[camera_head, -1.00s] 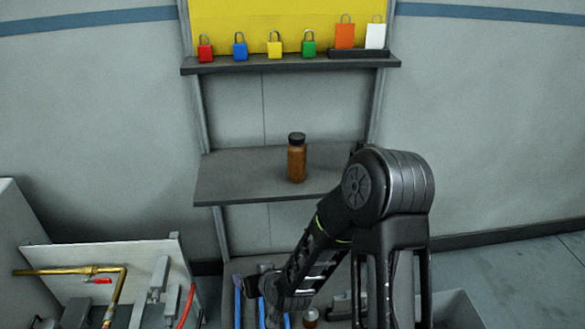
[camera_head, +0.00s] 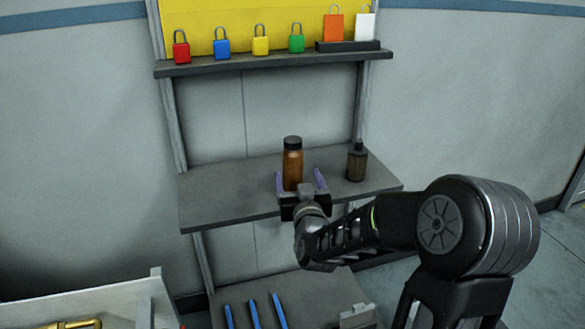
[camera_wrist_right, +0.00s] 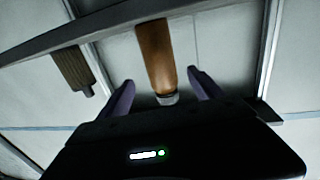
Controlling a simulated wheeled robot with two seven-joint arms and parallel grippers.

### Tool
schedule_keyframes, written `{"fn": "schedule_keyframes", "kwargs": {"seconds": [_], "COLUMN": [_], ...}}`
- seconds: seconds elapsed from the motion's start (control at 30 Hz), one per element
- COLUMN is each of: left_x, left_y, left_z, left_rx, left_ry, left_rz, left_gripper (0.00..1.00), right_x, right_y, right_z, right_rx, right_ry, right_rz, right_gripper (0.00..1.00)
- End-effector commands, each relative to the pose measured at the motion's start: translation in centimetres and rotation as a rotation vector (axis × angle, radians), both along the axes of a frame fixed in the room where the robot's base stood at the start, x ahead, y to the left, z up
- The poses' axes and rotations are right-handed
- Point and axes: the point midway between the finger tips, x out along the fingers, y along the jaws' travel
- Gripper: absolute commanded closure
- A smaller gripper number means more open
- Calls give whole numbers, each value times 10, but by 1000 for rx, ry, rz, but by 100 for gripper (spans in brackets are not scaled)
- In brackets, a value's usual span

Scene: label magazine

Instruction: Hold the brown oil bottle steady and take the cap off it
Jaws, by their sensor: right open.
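The brown oil bottle (camera_head: 292,168) stands upright on the middle shelf with its black cap (camera_head: 292,142) on. My right gripper (camera_head: 301,181) is at the shelf's front edge, with its purple fingers open, one on each side of the bottle's lower part. In the right wrist view the bottle (camera_wrist_right: 156,55) appears upside down between the two spread fingers (camera_wrist_right: 160,90), with a gap on each side. The cap (camera_wrist_right: 167,99) shows there too. My left gripper is not in view.
A dark bottle with a narrow top (camera_head: 356,162) stands right of the brown bottle on the shelf (camera_head: 228,190). The shelf's left part is clear. Several coloured padlocks (camera_head: 260,45) sit on the upper shelf. Blue-handled items (camera_head: 254,312) lie below.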

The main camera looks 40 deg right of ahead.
Motion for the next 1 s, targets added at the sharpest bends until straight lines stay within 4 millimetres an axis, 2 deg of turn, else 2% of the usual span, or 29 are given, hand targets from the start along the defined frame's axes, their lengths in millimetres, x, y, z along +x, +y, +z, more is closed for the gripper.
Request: {"fn": "schedule_keyframes", "kwargs": {"seconds": [0.23, 0.63, 1.0], "left_x": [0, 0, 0], "left_y": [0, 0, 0], "left_z": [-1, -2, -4], "left_rx": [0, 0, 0], "left_ry": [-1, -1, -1], "left_rz": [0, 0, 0], "left_gripper": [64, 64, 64], "right_x": [20, 27, 67], "right_y": [-10, -14, -34], "right_z": [-1, 0, 0], "right_rx": [0, 0, 0], "right_ry": [1, 1, 1], "right_rz": [1, 1, 1], "right_gripper": [24, 24, 24]}}
